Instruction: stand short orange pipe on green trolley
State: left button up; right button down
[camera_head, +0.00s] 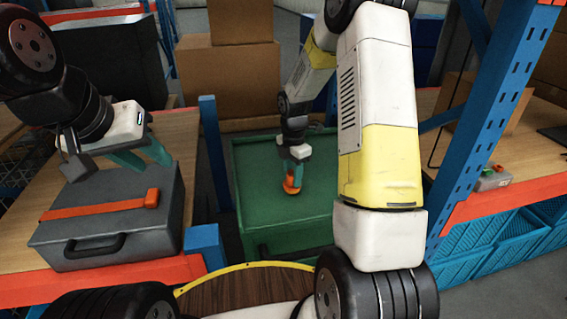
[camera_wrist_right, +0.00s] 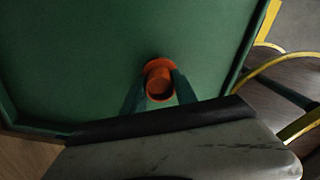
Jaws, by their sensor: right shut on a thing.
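The short orange pipe (camera_head: 291,186) is over the green trolley (camera_head: 262,213) in the head view. In the right wrist view the pipe (camera_wrist_right: 159,85) shows end-on, with its flange against the green surface (camera_wrist_right: 90,60); whether it touches cannot be told for sure. My right gripper (camera_head: 293,172) is shut on the pipe, its fingers on both sides of it. The pipe looks about upright. My left gripper (camera_head: 140,160) is at the left, above a grey case; its teal fingers show, but their gap is unclear.
The grey case (camera_head: 150,215) with an orange strap lies on the left wooden bench (camera_head: 30,195). Cardboard boxes (camera_head: 230,70) stand behind the trolley. A blue rack post (camera_head: 490,110) and a right bench (camera_head: 500,160) flank it. The trolley top around the pipe is clear.

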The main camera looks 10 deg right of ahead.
jog(key=c, duration=1)
grip_release()
jog(key=shift+f, duration=0.1)
jog(key=shift+o, duration=0.2)
jog(key=s+r+m+t, duration=0.1)
jog(key=s+r+m, duration=0.1)
jog(key=r, duration=0.8)
jog(key=s+r+m, duration=0.3)
jog(key=r, duration=0.6)
jog(key=s+a+r+m+t+y, duration=0.1)
jog(key=s+r+m, duration=0.3)
jog(key=s+m, duration=0.4)
jog(key=s+a+r+m+t+y, duration=0.1)
jog(key=s+r+m+t, duration=0.3)
jog(key=s+m, duration=0.5)
jog(key=shift+s+a, duration=0.2)
jog(key=shift+s, duration=0.65)
